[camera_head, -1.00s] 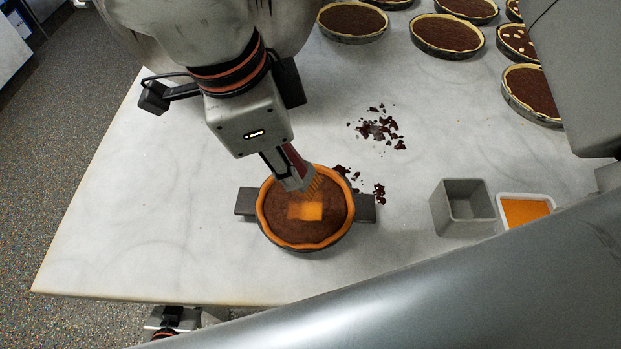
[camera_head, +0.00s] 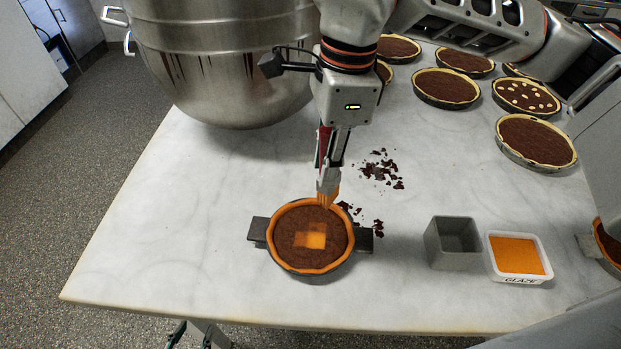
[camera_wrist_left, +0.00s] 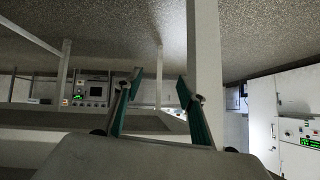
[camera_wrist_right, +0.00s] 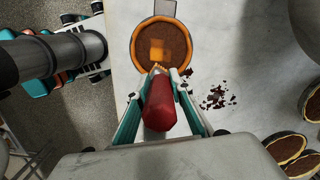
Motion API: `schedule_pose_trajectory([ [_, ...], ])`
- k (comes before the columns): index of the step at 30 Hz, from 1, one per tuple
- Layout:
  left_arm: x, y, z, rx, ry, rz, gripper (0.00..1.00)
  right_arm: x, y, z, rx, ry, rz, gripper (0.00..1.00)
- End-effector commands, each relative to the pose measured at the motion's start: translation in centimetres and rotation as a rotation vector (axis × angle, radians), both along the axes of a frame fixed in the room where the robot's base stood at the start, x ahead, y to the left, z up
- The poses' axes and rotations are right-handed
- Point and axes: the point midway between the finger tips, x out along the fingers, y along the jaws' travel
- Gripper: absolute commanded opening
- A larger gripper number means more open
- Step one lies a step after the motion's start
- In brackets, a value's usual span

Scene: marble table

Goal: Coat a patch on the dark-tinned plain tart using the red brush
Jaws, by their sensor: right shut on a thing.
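The plain tart (camera_head: 288,256), with brown filling, an orange-toned crust and a dark tin, sits near the table's front edge. A squarish, uneven orange glaze patch (camera_head: 311,240) lies on its filling. My right gripper (camera_head: 330,165) is shut on the red brush (camera_wrist_right: 159,108). It holds the brush upright, with orange bristles (camera_head: 328,201) at the tart's back right rim; whether they touch is unclear. The tart also shows in the right wrist view (camera_wrist_right: 178,40), beyond the bristles. My left gripper (camera_wrist_left: 160,90) is open and empty, low at the table's front edge in the head view (camera_head: 195,332).
Dark supports (camera_head: 364,240) flank the tart. A grey square holder (camera_head: 453,243) and a white glaze tray (camera_head: 518,256) stand to its right. Chocolate crumbs (camera_head: 381,171) lie behind. Several other tarts (camera_head: 536,140) and a large steel bowl (camera_head: 220,60) are further back. The left table area is clear.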

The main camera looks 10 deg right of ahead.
Motion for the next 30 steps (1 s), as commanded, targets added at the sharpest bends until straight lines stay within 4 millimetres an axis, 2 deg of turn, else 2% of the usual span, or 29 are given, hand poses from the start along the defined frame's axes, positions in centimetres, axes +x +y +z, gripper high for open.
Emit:
schedule_pose_trajectory([
  [3,-0.1,-0.1,0.2,-0.004,0.003,0.005,0.4,0.6,-0.8,0.0,0.021,0.005,-0.005,0.0],
  [8,0.4,-0.3,0.3,-0.01,-0.006,0.009,0.4,0.7,-0.9,-0.7,0.025,0.004,-0.003,0.0],
  [14,1.7,-0.7,0.9,-0.02,-0.037,0.007,0.4,0.6,-0.8,-2.6,0.024,0.006,-0.003,0.0],
  [21,2.1,-1.6,1.3,-0.028,-0.064,-0.021,0.4,0.6,-0.8,-4.8,0.024,0.006,-0.003,0.0],
  [30,1.8,-2.1,1.4,-0.032,-0.063,-0.031,0.4,0.7,-0.8,-5.0,0.024,0.005,-0.003,0.0],
])
